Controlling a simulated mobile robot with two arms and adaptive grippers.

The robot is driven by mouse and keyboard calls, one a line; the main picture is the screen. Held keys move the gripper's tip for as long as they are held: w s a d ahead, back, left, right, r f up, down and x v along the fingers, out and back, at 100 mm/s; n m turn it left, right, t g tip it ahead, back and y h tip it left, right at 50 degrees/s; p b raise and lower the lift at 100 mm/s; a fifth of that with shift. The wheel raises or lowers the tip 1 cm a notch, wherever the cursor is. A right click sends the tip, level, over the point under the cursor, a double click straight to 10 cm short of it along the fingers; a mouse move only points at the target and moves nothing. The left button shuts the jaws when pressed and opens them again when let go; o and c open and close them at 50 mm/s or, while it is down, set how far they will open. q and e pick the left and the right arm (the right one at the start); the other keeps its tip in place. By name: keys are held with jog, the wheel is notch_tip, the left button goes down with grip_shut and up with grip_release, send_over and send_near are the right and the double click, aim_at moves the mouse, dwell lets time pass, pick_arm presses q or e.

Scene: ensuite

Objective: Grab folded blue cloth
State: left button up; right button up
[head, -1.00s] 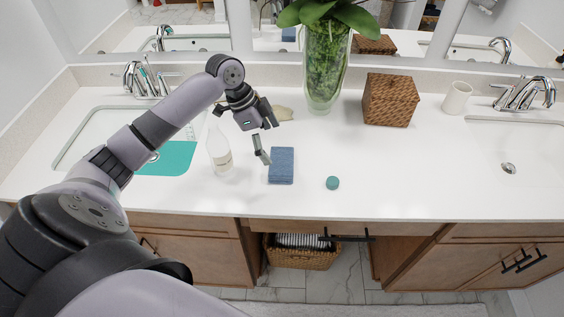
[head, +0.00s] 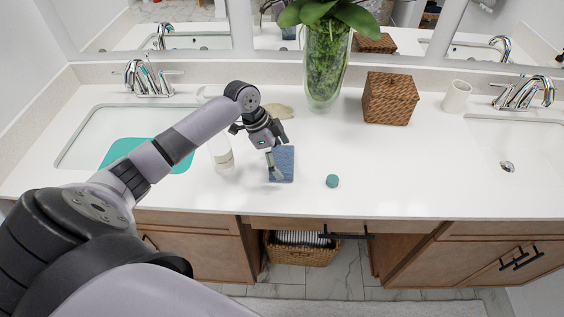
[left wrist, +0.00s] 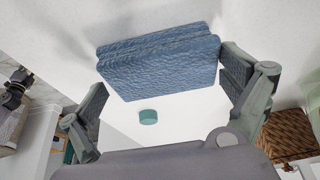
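The folded blue cloth (head: 284,165) lies on the white counter, near the middle. In the left wrist view the cloth (left wrist: 160,62) shows as a folded, layered block between the two spread fingers of the left gripper (left wrist: 165,92). The right finger is close to the cloth's right end, and whether it touches cannot be told. The left finger stands apart from the cloth.
A white bottle (head: 222,155) stands just left of the cloth. A small teal round object (head: 332,181) lies to its right, also in the wrist view (left wrist: 148,117). A leafy glass vase (head: 325,70) and wicker box (head: 390,98) stand behind. Sinks (head: 85,140) flank the counter.

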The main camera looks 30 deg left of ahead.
pick_arm(q)
jog(key=c, duration=0.6)
jog(key=shift+c, duration=0.2)
